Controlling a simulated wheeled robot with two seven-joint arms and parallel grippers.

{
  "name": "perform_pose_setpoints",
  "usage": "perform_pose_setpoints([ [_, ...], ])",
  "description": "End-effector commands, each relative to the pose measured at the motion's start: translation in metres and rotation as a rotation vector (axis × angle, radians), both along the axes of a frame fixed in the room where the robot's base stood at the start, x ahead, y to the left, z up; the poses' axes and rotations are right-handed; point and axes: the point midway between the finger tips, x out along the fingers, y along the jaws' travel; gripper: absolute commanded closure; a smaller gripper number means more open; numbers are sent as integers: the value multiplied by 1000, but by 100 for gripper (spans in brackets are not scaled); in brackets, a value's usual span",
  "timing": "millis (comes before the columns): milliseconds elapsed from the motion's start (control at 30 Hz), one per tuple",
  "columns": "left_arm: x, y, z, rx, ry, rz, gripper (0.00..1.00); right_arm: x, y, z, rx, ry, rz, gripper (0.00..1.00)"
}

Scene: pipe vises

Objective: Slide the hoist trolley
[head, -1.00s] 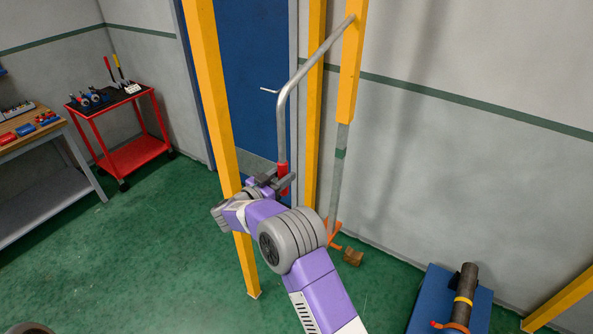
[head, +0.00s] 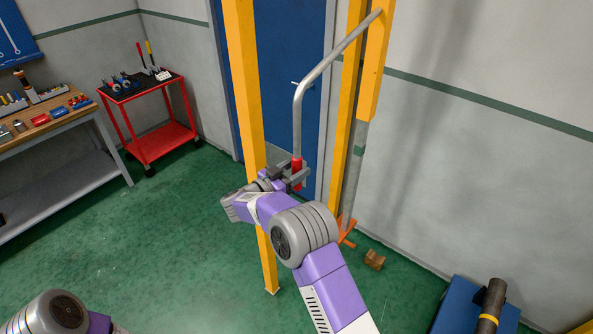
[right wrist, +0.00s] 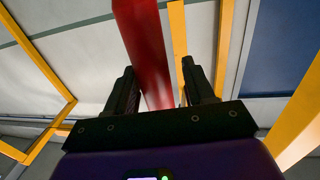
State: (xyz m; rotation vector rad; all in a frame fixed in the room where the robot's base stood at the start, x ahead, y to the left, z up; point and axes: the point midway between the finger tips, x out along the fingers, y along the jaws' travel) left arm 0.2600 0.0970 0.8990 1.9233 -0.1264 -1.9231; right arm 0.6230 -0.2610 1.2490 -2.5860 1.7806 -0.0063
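A bent grey bar (head: 297,112) hangs from the upper end of a yellow upright block (head: 374,70) and ends in a red grip (head: 297,172). I cannot tell which part is the trolley itself; its overhead rail is out of the head view. My right gripper (head: 288,178) is at the red grip, with its fingers open around it. In the right wrist view the red grip (right wrist: 148,50) passes between the two fingers, with a gap showing beside the right finger. My left gripper is not in view; only part of my left arm shows at bottom left.
A yellow post (head: 248,110) stands just left of my right gripper. An orange foot or hook (head: 346,231) and a brown block (head: 374,260) are low near the wall. A blue stand (head: 455,308) holds a dark pipe (head: 492,300). A red cart (head: 160,140) and workbench (head: 70,140) are left; green floor between is clear.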

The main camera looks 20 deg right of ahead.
Motion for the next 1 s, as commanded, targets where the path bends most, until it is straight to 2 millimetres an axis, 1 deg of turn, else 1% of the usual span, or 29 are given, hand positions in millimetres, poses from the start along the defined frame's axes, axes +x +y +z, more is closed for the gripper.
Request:
perform_pose_setpoints([
  [267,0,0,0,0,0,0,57,-1,0,-2,1,3,-4,43],
  [333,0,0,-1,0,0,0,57,-2,2,-2,1,4,-4,43],
  [467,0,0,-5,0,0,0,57,-7,18,-2,1,3,-1,43],
  [700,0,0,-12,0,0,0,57,-20,55,-3,1,3,0,43],
  [833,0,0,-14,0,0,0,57,-25,67,-2,1,4,-2,43],
  [1000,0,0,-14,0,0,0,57,-27,71,-2,1,4,-3,43],
])
